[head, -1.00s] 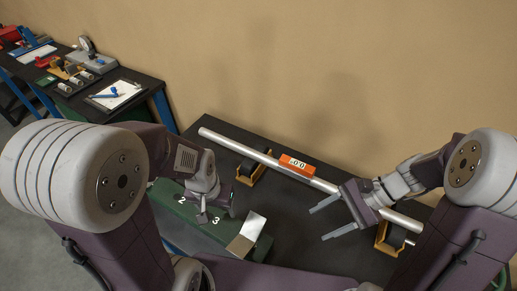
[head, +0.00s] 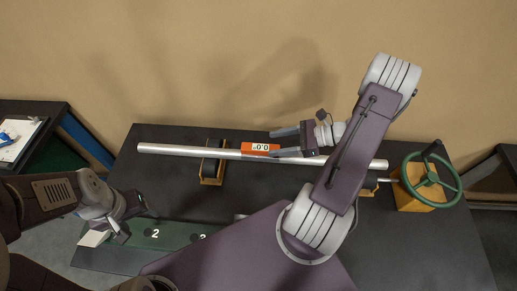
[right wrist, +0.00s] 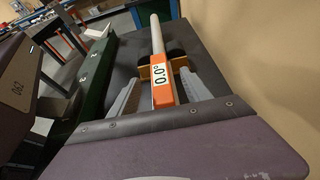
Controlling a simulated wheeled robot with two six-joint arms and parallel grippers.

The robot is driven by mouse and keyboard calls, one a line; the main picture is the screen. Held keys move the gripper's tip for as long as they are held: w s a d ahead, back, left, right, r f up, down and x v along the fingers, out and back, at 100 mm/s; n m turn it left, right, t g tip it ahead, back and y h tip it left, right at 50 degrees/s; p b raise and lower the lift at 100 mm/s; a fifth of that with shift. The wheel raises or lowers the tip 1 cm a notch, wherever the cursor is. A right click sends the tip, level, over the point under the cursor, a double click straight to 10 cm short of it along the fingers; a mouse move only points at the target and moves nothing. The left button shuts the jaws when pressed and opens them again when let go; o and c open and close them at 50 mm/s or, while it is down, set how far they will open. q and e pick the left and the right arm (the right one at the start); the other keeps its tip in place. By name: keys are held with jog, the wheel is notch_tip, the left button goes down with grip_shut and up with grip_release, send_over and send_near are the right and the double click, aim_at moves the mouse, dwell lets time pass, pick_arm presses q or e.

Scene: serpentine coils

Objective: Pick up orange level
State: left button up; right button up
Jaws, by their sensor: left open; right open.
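The orange level (head: 254,147), with a white "0.0°" display, sits on top of a long silver pipe (head: 175,149). My right gripper (head: 274,143) is open at the right end of the level. In the right wrist view the open fingers (right wrist: 156,80) lie on either side of the orange level (right wrist: 161,92) and the pipe (right wrist: 157,38); whether they touch it I cannot tell. My left gripper (head: 138,218) is open and empty at the lower left, over the numbered green block, away from the level.
The pipe rests on a yellow support with dark rollers (head: 212,170). A yellow box with a green handwheel (head: 430,180) stands at the right. The green block (head: 170,234) lies along the front of the black table (head: 170,190). The wall is close behind.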

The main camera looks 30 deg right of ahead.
aim_at(262, 147)
jog(key=shift+w+a+f, duration=0.15)
jog(key=shift+w+a, duration=0.25)
jog(key=shift+a, duration=0.1)
jog(key=shift+a+f, duration=0.1)
jog(key=shift+f, duration=0.05)
jog(key=p+x, duration=0.1)
jog(key=x, duration=0.3)
jog(key=shift+a+f+p, duration=0.3)
jog(key=shift+f+p, duration=0.05)
jog(key=shift+f, duration=0.05)
jog(key=shift+w, duration=0.15)
jog(key=shift+s+d, duration=0.1)
jog(key=shift+s, duration=0.1)
jog(key=c, duration=0.8)
grip_shut()
